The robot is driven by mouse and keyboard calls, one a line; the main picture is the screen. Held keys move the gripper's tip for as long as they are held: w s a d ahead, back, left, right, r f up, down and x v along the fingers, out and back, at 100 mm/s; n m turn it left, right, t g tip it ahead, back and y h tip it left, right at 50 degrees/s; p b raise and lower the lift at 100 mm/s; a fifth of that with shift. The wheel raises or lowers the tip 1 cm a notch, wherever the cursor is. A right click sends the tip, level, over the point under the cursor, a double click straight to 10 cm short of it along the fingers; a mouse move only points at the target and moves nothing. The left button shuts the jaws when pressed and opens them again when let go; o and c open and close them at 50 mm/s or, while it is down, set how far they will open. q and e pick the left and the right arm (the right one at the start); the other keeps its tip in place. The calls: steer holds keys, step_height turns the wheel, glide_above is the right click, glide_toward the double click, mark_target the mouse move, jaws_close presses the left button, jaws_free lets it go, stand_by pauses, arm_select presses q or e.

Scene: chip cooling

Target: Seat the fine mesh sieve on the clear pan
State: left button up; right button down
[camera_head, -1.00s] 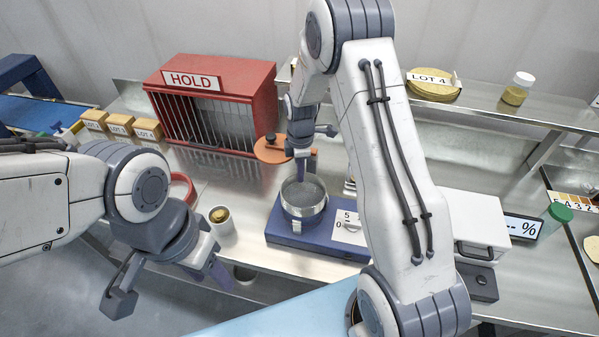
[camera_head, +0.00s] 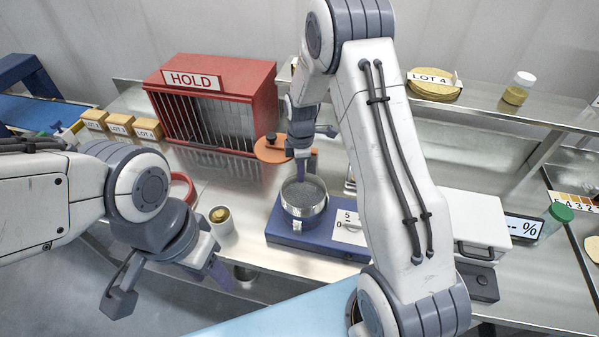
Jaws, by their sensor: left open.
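A round metal-rimmed sieve (camera_head: 304,196) with a grey mesh floor sits over the blue machine base (camera_head: 283,238). A darker band shows under its rim. I cannot tell the clear pan apart there, or whether the sieve is fully seated. My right gripper (camera_head: 303,172) points down at the sieve's far rim. One finger shows at the rim, but I cannot tell whether the jaws grip it. My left gripper (camera_head: 168,291) is open and empty, low at the front left, away from the sieve.
A small cup (camera_head: 221,220) stands left of the base. An orange disc with a black knob (camera_head: 271,149) lies behind it, before the red HOLD cage (camera_head: 213,105). A white box (camera_head: 470,222) stands right. My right forearm hides the bench's middle.

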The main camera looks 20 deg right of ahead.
steer(key=shift+f+b, duration=0.6)
steer(key=shift+f, duration=0.35)
stand_by(0.6)
steer(key=c, duration=1)
jaws_free()
step_height(320, 180, up, 10)
steer(key=b, duration=0.3)
steer(key=shift+f, duration=0.1)
steer(key=shift+r, duration=0.35)
steer(key=s+a+r+m+b, duration=0.2)
steer(key=s+a+r+m, duration=0.1)
steer(key=s+a, duration=0.9)
steer(key=s+a+m+b, duration=0.1)
steer(key=s+m, duration=0.1)
steer(key=s, duration=0.7)
steer(key=s+a+f+m+y+b, duration=0.1)
steer(key=s+a+m, duration=0.1)
steer(key=s, duration=0.6)
steer(key=shift+s+a+f+m, duration=0.3)
steer(key=shift+s+m, duration=0.05)
steer(key=shift+m, duration=0.45)
